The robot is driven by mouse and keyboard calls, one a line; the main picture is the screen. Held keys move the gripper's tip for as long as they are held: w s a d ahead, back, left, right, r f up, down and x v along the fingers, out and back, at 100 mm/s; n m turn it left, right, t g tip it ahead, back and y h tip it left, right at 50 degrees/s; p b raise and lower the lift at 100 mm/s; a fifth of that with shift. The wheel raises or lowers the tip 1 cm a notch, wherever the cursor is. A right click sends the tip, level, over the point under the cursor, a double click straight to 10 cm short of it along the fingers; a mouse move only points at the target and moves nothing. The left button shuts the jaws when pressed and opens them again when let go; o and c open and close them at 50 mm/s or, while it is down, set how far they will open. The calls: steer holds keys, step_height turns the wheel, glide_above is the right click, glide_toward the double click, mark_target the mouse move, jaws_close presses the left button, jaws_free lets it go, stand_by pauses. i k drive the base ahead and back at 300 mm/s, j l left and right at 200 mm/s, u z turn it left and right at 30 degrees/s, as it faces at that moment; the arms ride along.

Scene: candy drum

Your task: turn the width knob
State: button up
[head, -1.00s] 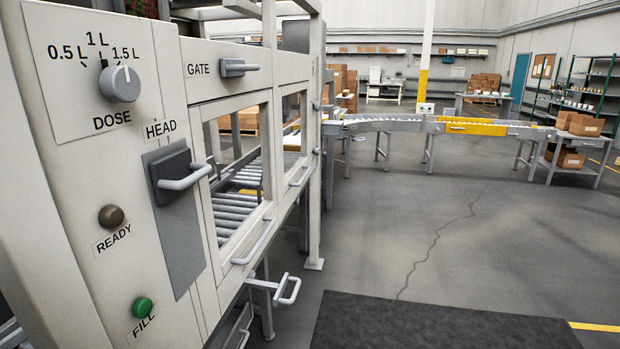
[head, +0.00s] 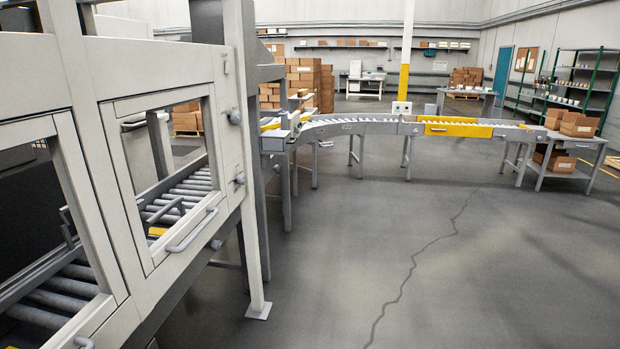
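No knob labelled as width can be read in the head view. On the right end of the pale machine front (head: 160,60) there is a small round grey knob (head: 234,117). A second grey knob (head: 240,179) sits below it on the same post. A third small round part (head: 216,244) is lower on the frame, below the window handle. Any lettering by them is too small to read. My gripper is not in view.
Framed windows with a grey handle (head: 192,230) show rollers (head: 185,190) inside the machine. A post foot (head: 259,310) stands on the floor. A curved roller conveyor (head: 360,127) with a yellow section runs right to a table with boxes (head: 575,125). The cracked grey floor in front is clear.

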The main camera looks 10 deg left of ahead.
mark_target(242, 180)
steer(key=i, duration=1.9)
steer(key=i+u, duration=0.2)
steer(key=i, duration=0.25)
steer(key=i+l+u, duration=0.25)
steer(key=i, duration=0.15)
steer(key=i+l+u, duration=0.2)
steer(key=i, duration=0.2)
steer(key=i+l+u, duration=0.2)
steer(key=i, duration=0.2)
